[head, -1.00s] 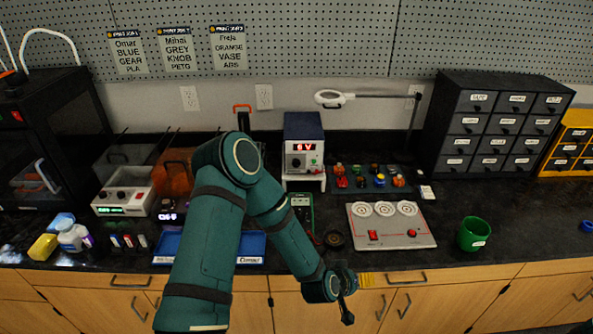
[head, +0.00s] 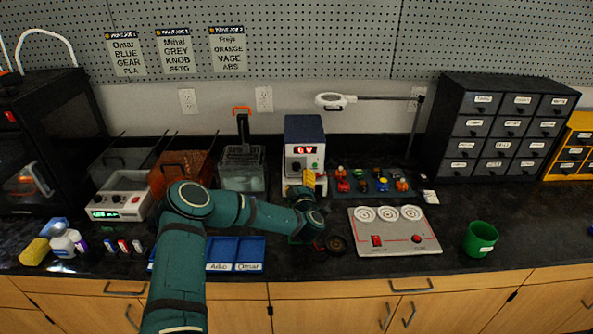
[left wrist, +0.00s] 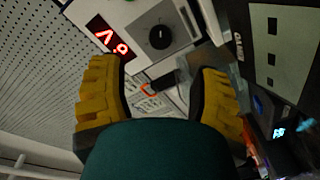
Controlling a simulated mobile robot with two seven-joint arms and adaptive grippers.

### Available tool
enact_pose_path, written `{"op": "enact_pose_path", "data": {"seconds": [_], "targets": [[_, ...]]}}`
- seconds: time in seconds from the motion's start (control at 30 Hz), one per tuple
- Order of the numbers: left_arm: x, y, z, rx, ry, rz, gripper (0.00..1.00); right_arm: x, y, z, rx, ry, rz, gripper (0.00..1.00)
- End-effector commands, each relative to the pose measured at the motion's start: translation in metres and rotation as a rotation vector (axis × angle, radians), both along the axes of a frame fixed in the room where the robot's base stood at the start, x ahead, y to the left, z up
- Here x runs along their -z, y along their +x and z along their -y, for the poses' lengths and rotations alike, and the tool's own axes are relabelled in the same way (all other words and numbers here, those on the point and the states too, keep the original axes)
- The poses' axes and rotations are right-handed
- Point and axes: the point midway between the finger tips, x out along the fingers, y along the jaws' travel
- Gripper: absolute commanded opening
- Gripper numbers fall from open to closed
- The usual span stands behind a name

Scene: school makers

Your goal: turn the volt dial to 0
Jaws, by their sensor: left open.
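The power supply (head: 304,133) is a dark blue box with a white front, standing at the back middle of the bench. The volt dial (left wrist: 160,37) is a black round knob with a pale pointer mark on the white front. My left gripper (head: 308,182) is just in front of the supply's lower front. In the left wrist view its yellow fingers (left wrist: 160,82) are apart, with nothing between them, and the dial lies beyond the tips. My right gripper is not in view.
Small coloured parts sit on a dark mat (head: 372,184) right of the supply. Blue trays (head: 250,252) lie at the front left. A lamp arm (head: 375,97) stands behind.

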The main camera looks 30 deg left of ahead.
Motion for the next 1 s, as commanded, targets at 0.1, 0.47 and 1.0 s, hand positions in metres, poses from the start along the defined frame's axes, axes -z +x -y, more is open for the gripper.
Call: {"op": "enact_pose_path", "data": {"seconds": [0.1, 0.47, 1.0], "targets": [[0.001, 0.018, -0.014, -0.002, -0.001, 0.002, 0.62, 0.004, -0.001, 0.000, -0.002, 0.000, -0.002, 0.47], [0.001, 0.056, -0.041, 0.002, 0.000, 0.000, 0.62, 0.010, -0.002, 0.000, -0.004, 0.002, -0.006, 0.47], [0.000, 0.063, -0.047, 0.003, -0.001, -0.001, 0.40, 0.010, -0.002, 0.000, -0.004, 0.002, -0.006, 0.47]]}}
